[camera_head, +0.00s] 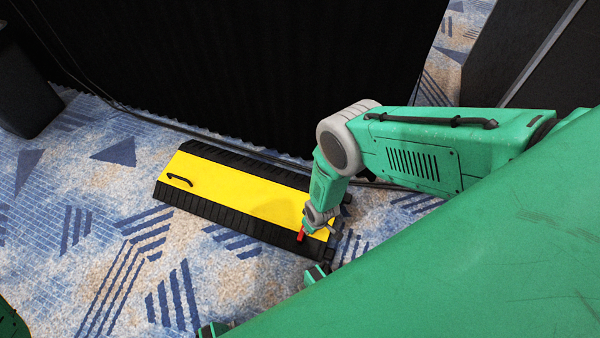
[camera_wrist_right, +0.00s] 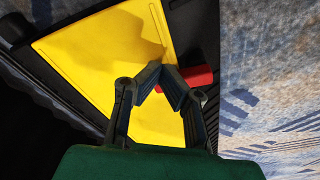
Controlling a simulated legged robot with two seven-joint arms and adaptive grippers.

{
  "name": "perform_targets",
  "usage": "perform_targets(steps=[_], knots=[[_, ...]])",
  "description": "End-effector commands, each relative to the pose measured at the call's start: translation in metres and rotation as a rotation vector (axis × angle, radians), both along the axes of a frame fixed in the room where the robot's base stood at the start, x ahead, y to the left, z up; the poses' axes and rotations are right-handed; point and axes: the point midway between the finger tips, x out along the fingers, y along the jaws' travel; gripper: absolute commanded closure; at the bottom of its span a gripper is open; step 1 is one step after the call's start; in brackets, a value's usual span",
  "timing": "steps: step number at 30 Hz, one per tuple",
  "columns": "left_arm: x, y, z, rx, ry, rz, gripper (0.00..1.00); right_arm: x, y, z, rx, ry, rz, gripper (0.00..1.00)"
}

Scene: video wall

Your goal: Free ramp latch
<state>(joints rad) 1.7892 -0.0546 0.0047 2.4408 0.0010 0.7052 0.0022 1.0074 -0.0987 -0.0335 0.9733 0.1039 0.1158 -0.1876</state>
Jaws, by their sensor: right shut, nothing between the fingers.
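The black and yellow ramp (camera_head: 238,187) lies on the carpet; its yellow panel also fills much of the right wrist view (camera_wrist_right: 98,62). The small red latch (camera_head: 301,236) is at the ramp's right end. In the right wrist view the red latch (camera_wrist_right: 200,77) is partly hidden behind one finger. My right gripper (camera_head: 318,222) is over that end, right beside the latch. Its fingertips (camera_wrist_right: 163,73) meet with nothing between them. I cannot tell whether a finger touches the latch. My left gripper is not in view.
A black handle (camera_head: 180,180) sits at the ramp's left end. A black curtain (camera_head: 240,70) and cables on the floor (camera_head: 150,115) run behind the ramp. A black box (camera_head: 28,85) stands at the far left. The patterned carpet (camera_head: 110,240) in front is clear.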

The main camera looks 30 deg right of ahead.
Motion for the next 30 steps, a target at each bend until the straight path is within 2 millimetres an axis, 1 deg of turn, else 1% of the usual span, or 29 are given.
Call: perform_targets(steps=[7, 19, 30], knots=[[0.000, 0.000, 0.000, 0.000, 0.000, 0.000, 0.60, 0.009, 0.002, 0.000, 0.000, 0.000, 0.000, 1.00], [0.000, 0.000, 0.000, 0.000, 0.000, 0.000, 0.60, 0.011, 0.003, 0.000, 0.000, -0.001, 0.000, 1.00], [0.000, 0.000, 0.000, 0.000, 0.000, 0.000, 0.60, 0.022, 0.007, 0.000, 0.000, -0.001, 0.000, 1.00]])
